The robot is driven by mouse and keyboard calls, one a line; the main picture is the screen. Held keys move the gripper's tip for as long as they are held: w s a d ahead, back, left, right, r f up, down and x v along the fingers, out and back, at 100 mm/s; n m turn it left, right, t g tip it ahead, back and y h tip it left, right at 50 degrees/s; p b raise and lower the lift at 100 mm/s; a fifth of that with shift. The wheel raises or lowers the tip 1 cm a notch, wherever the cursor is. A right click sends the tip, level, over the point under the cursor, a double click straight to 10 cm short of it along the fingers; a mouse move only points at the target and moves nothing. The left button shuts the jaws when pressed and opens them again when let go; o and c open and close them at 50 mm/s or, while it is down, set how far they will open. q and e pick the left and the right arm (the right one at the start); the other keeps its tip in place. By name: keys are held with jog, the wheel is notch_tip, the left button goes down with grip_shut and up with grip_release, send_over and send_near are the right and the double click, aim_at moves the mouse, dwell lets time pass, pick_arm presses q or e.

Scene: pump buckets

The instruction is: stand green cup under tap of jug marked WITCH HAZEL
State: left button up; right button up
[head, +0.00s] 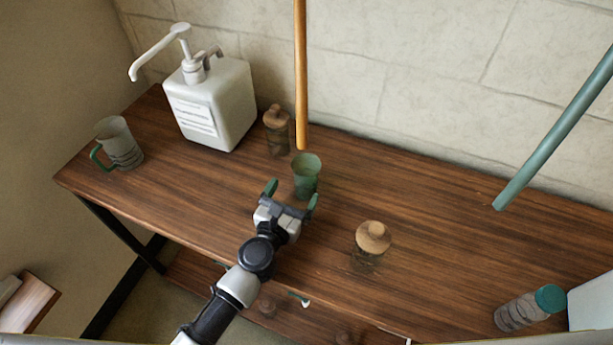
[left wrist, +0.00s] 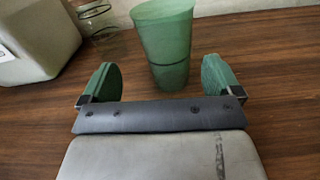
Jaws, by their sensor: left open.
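The green cup (head: 306,176) stands upright on the wooden table, and it also shows in the left wrist view (left wrist: 165,42). My left gripper (head: 292,190) is open just in front of it. Its green-padded fingers (left wrist: 160,80) point at the cup, which stands beyond the fingertips and between their lines. A white square jug (head: 228,105) with a pump spout stands at the back left. Its label (head: 192,115) has lines too small to read, so I cannot tell if it says WITCH HAZEL. My right gripper is not in view.
A grey mug with a green handle (head: 122,143) stands left of the jug. A cork-topped jar (head: 277,132) is beside the jug, and another jar (head: 372,243) is right of my gripper. A teal-capped jar (head: 530,308) lies far right. The right middle of the table is clear.

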aim_at(310, 169)
pick_arm(q)
jog(key=x, duration=0.6)
jog(key=shift+d, duration=0.4)
jog(key=shift+s, duration=0.1)
jog(key=c, duration=1.1)
jog(key=shift+r, duration=0.1)
